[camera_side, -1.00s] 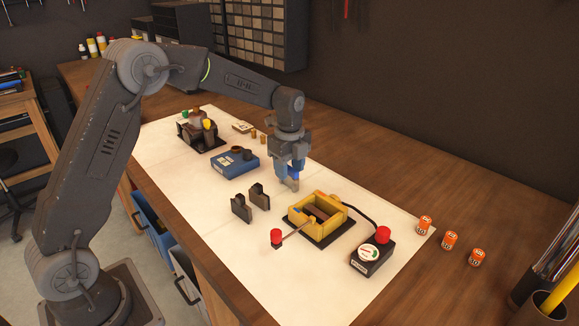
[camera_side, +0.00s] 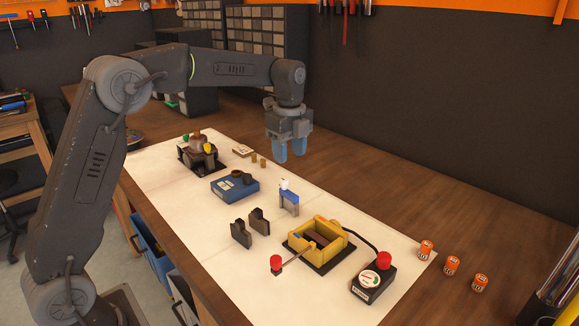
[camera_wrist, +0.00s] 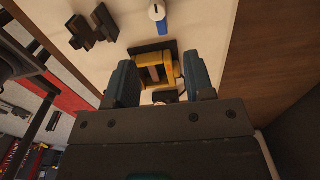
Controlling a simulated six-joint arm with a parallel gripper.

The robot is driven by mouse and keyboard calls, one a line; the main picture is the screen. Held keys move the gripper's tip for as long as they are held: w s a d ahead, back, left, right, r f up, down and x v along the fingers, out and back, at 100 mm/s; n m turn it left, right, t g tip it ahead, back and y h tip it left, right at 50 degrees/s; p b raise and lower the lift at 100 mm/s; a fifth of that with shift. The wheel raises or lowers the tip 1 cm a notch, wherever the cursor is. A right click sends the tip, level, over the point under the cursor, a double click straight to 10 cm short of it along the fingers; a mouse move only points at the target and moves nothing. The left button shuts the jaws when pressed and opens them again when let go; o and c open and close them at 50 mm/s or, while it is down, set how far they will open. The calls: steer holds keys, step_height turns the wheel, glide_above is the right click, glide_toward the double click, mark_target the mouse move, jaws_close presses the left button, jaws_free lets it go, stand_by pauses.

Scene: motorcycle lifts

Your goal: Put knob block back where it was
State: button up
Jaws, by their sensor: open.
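The knob block (camera_side: 289,203), grey and blue with a white knob on top, stands upright on the white mat. It is between the blue box and the yellow fixture. In the wrist view the knob block (camera_wrist: 160,16) shows at the top edge, partly cut off, with its white knob and blue side. My gripper (camera_side: 290,152) is open and empty, raised above the mat and apart from the block. Its two blue fingers also show spread apart in the wrist view (camera_wrist: 159,75).
Two dark blocks (camera_side: 250,229) stand left of the knob block. The blue box (camera_side: 234,189) is behind them. The yellow fixture (camera_side: 316,244) has a red-tipped lever, near a black control box (camera_side: 373,281). Several orange cans (camera_side: 451,265) stand on the right.

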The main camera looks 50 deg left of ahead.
steer(key=s+d+r+n+t, duration=0.1)
steer(key=s+d+r+n, duration=0.2)
steer(key=s, duration=0.4)
steer(key=s+d+r+n+t, duration=0.1)
steer(key=s+r+n+t, duration=0.1)
steer(key=s+r+n, duration=0.3)
steer(key=s+d+f+n+t, duration=0.1)
steer(key=s+f+n, duration=0.2)
steer(key=s+n, duration=0.2)
steer(key=s+d+f+n+t, duration=0.1)
steer(key=s+f+n, duration=0.3)
steer(key=s, duration=0.8)
steer(key=shift+d+n+t, duration=0.3)
steer(key=shift+d+n, duration=0.15)
steer(key=shift+n, duration=0.25)
